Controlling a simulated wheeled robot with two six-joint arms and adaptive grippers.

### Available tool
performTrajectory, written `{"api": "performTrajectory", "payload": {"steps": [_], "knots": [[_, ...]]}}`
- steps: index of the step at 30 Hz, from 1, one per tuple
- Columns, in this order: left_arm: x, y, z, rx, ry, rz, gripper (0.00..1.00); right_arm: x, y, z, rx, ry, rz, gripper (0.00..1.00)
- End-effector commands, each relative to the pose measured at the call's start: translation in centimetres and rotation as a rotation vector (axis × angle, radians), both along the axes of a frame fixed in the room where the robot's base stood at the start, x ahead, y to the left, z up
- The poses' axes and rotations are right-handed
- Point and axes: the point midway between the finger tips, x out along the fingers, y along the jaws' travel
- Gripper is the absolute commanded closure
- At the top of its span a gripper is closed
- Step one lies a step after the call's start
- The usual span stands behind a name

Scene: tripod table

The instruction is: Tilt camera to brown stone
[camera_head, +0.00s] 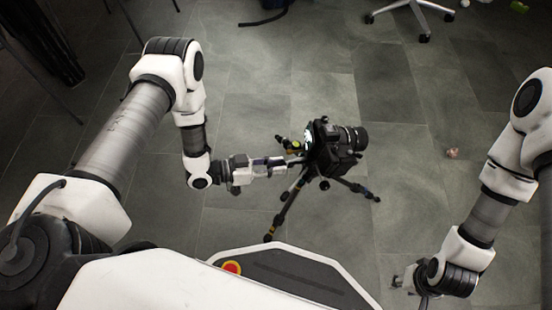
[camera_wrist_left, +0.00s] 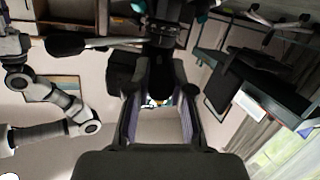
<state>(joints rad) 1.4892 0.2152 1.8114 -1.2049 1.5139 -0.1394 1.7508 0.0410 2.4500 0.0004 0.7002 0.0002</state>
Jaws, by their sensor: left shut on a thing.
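A black camera (camera_head: 335,145) with its lens pointing right sits on a black tripod (camera_head: 286,205) standing on the floor. A small brown stone (camera_head: 452,153) lies on the floor to the right of the camera. My left gripper (camera_head: 292,162) is at the left side of the tripod head, shut on what looks like the tripod handle (camera_head: 298,146). In the left wrist view the fingers (camera_wrist_left: 160,85) reach toward dark tripod parts; the gripped part is mostly hidden. My right gripper (camera_head: 403,281) is low at the right, apart from the tripod; its jaws are too small to judge.
The grey tiled floor is clear around the tripod and the stone. A chair base (camera_head: 412,14) stands at the top right. A dark bag-like thing (camera_head: 264,14) lies at the top. Thin dark legs of furniture show at the top left.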

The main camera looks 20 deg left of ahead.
Motion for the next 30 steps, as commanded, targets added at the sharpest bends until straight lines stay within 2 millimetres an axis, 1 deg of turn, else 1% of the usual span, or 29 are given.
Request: {"api": "performTrajectory", "payload": {"steps": [1, 3, 6, 9, 19, 20, 21, 22, 30], "knots": [[0.0, -0.1, 2.1, 0.032, 0.02, -0.002, 1.0, 0.0, 0.0, 2.9, 0.0, 0.001, 0.001, 0.6], [0.0, -0.1, 2.6, 0.08, 0.053, -0.002, 1.0, 0.0, 0.0, 4.4, 0.0, 0.001, 0.002, 0.6], [0.0, -0.1, 3.0, 0.136, 0.091, -0.002, 1.0, 0.0, 0.0, 5.9, 0.0, 0.001, 0.002, 0.6], [0.1, -0.1, 2.9, 0.171, 0.114, -0.002, 1.0, 0.0, 0.0, 6.5, 0.0, 0.001, 0.002, 0.6], [0.1, -0.1, 2.6, 0.18, 0.12, 0.0, 1.0, 0.0, 0.0, 6.3, 0.0, 0.001, 0.002, 0.6], [0.1, -0.1, 2.6, 0.18, 0.12, 0.0, 0.76, 0.0, 0.0, 6.3, 0.0, 0.001, 0.002, 0.6], [0.1, -0.1, 2.6, 0.18, 0.12, 0.0, 0.61, 0.0, 0.0, 6.3, 0.0, 0.001, 0.002, 0.6], [0.1, -0.1, 2.6, 0.18, 0.12, 0.0, 0.53, 0.0, 0.0, 6.3, 0.0, 0.001, 0.002, 0.6], [0.1, 0.0, 2.5, 0.182, 0.121, 0.0, 0.53, 0.0, 0.0, 6.3, 0.0, 0.001, 0.002, 0.6]]}}
